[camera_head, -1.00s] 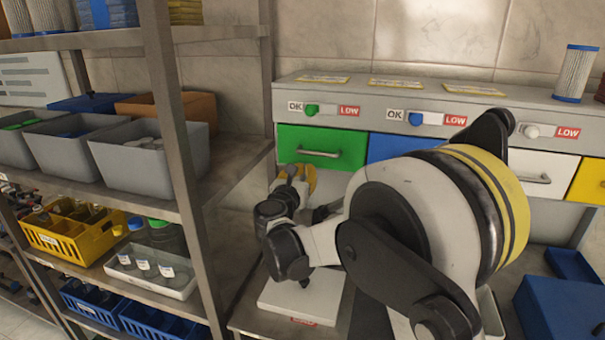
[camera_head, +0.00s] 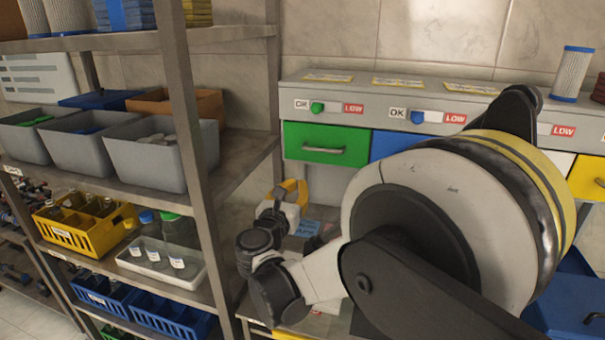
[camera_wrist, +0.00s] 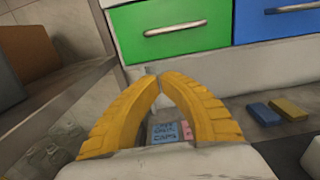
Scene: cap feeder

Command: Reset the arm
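My gripper (camera_head: 293,182) is at the end of my folded arm, below and left of the green drawer (camera_head: 324,157) in the head view. In the wrist view my gripper (camera_wrist: 158,77) shows two curved yellow fingers with their tips almost together. Nothing is seen held between them. The green drawer (camera_wrist: 172,42) is beyond the fingertips, apart from them, and looks closed. A blue note with writing (camera_wrist: 165,133) shows between the fingers, lower down. Part of the gripper's base is hidden by my arm in the head view.
A metal shelf with grey bins (camera_head: 160,155), a yellow crate (camera_head: 85,230) and a white tray (camera_head: 160,262) stands close on the left. A blue drawer (camera_head: 397,146) is right of the green one. Blue (camera_wrist: 264,114) and yellow (camera_wrist: 289,109) blocks lie below the drawers.

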